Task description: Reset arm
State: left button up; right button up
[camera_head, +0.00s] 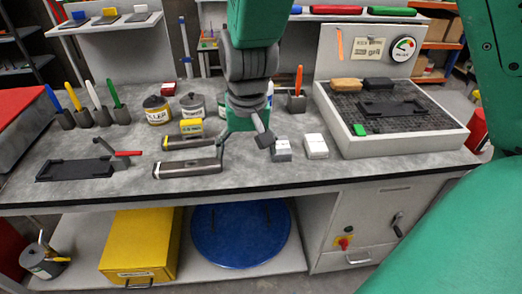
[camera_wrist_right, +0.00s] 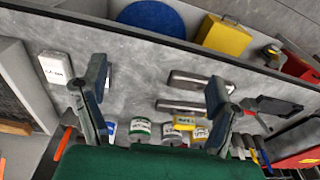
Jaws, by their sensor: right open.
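My right gripper (camera_head: 243,136) hangs over the middle of the grey workbench (camera_head: 110,190), its green and dark grey arm coming down from the top. Its two fingers stand wide apart with nothing between them, as the right wrist view (camera_wrist_right: 157,88) also shows. In the head view it is between the grey-handled pieces (camera_head: 188,170) on its left and two small white boxes (camera_head: 316,146) on its right. I cannot tell its exact height above the bench. My left gripper is not in view.
A grey spray booth tray (camera_head: 395,141) with a dark grating stands at right. A black fixture (camera_head: 75,170) with a red-handled tool (camera_head: 118,148) lies at left. Cans (camera_head: 157,110) and upright markers (camera_head: 92,98) line the back. The bench's front strip is mostly clear.

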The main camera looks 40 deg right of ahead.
jog(key=s+d+f+n+h+b, duration=0.1)
jog(key=s+d+f+n+b, duration=0.2)
jog(key=f, duration=0.8)
jog(key=s+f+b, duration=0.3)
jog(key=s+f, duration=0.2)
jog(key=f, duration=0.6)
pick_arm(q)
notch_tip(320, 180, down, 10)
jog(key=b, duration=0.4)
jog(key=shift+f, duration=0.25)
pick_arm(e)
jog(key=s+a+f+n+g+y, duration=0.1)
jog(key=s+f+n, duration=0.2)
jog(key=s+f, duration=1)
notch_tip(320, 180, down, 2)
jog(key=shift+f, duration=0.2)
